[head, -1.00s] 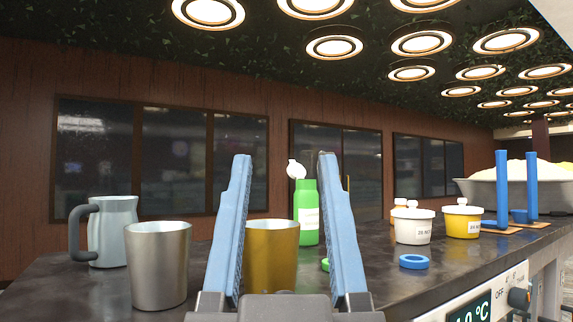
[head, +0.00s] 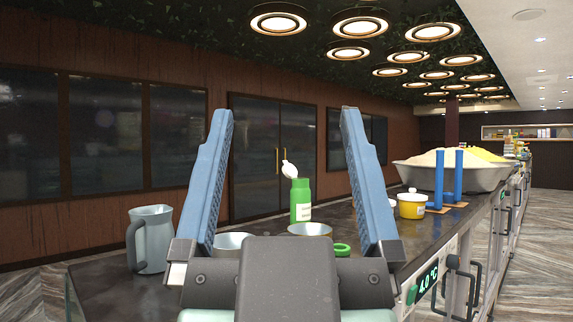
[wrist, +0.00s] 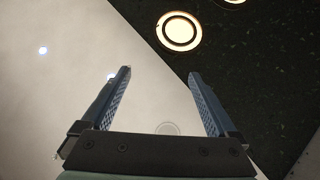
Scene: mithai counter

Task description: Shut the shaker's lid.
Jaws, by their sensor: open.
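The shaker (head: 301,202) is a green bottle with a pale label, standing upright on the dark counter in the head view. Its white lid (head: 289,169) is open, tilted up and to the left above the neck. My gripper (head: 286,112) is open and empty, its blue fingers pointing up. In the picture the shaker shows between the fingers, farther off and not touched. In the wrist view my gripper (wrist: 159,73) has only ceiling and a lamp behind it; the shaker is not seen there.
A grey jug (head: 152,240) stands at left. A green ring (head: 341,249), a yellow pot (head: 411,207), blue posts (head: 459,177) and a large bowl (head: 480,178) are to the right.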

